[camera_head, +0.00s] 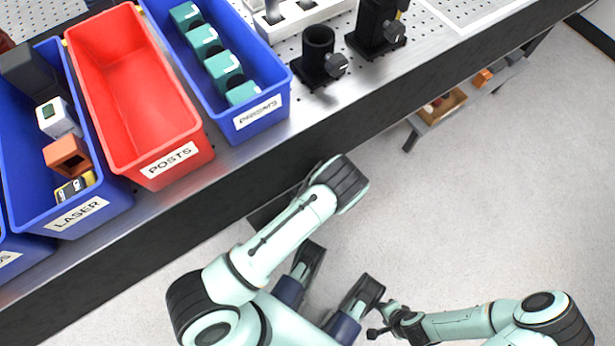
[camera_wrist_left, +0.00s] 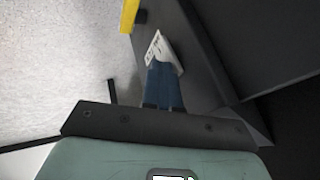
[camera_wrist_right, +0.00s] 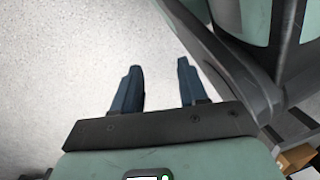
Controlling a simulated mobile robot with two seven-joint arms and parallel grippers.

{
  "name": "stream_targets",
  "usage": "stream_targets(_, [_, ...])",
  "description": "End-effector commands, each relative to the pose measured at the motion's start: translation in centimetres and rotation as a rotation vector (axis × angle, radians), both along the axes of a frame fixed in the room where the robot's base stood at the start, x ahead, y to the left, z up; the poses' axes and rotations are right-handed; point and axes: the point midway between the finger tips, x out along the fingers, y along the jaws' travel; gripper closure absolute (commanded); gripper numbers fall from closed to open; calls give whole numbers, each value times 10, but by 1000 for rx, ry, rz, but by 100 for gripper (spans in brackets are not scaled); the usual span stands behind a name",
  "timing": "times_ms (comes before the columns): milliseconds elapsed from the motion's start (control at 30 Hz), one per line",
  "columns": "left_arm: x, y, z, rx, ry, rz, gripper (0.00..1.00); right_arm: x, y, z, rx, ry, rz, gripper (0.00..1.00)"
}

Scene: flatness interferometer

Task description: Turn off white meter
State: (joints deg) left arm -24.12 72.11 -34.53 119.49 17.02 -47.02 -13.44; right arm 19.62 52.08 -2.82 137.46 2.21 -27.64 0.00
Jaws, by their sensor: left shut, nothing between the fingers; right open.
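A small white box with a dark green display (camera_head: 57,117) sits in the blue bin labelled LASER at the far left of the head view; it looks like the white meter. Its switch is too small to make out. My left arm reaches up to the table's front edge, but its fingers are hidden in the head view. In the left wrist view my left gripper (camera_wrist_left: 164,72) is shut and empty. A white piece with dark marks (camera_wrist_left: 165,50) shows at its tips; I cannot tell what it is. My right gripper (camera_wrist_right: 160,66) is open and empty above the floor.
The blue LASER bin (camera_head: 110,203), red POSTS bin (camera_head: 137,95) and blue PRISMS bin (camera_head: 281,100) line the table's front edge. Black post holders (camera_head: 318,50) stand to their right. A yellow part (camera_wrist_left: 129,15) shows in the left wrist view.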

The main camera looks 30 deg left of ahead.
Motion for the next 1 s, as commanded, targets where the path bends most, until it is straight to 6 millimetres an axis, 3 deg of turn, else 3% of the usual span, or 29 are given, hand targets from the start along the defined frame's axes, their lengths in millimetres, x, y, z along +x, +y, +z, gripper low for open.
stream_targets(400, [0, 0, 17, 1, -2, 1, 100, -2, 0, 15, 1, -3, 0, 57])
stream_targets(767, [0, 0, 16, 1, 0, 0, 100, 0, 0, 15, 0, -6, 0, 57])
stream_targets(867, [0, 0, 16, 1, 0, 0, 100, 7, 1, 16, 0, -28, 2, 57])
stream_targets(1000, [0, 0, 16, 1, 0, 0, 100, 31, 4, 23, -5, -102, 8, 57])
